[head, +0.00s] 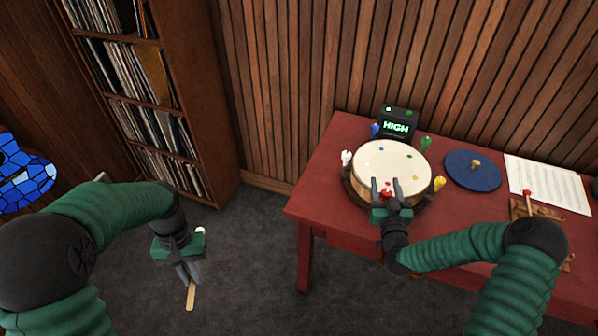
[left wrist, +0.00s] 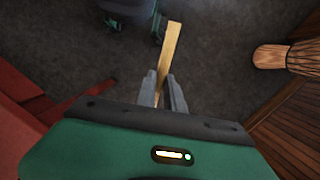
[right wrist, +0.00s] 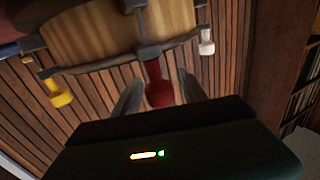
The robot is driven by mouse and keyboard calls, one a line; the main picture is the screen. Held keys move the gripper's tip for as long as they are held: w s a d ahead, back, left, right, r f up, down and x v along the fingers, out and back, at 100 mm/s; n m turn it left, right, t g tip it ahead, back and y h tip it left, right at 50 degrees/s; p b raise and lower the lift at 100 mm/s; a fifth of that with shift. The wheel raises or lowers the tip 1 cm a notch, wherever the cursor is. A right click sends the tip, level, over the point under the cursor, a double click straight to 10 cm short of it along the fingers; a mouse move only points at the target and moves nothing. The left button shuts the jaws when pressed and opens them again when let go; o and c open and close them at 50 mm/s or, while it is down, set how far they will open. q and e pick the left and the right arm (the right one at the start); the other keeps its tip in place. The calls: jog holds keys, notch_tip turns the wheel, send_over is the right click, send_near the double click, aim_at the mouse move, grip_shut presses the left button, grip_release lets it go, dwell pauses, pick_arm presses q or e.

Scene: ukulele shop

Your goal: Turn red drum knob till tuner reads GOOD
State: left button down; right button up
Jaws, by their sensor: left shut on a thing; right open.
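The drum (head: 392,168) stands on the red table, with white, blue, green and yellow knobs around its rim. The red knob (head: 386,193) is at its near side. The tuner (head: 397,124) behind the drum reads HIGH in green. My right gripper (head: 386,185) is open at the red knob; in the right wrist view the red knob (right wrist: 158,88) hangs between its two fingers, with gaps on both sides. My left gripper (head: 189,277) is shut on a wooden stick (head: 191,296), held over the floor left of the table; the stick (left wrist: 169,48) also shows in the left wrist view.
A blue round pad (head: 472,171) with a wooden knob and a music sheet (head: 548,184) lie right of the drum. A red-tipped mallet (head: 528,196) rests near wooden pieces there. A record shelf (head: 190,100) and a blue mosaic ukulele (head: 22,175) are at left.

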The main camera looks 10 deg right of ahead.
jog(key=shift+w, duration=0.2)
grip_shut()
pick_arm(q)
jog(key=shift+f, duration=0.25)
pick_arm(e)
jog(key=shift+n+y, duration=0.3)
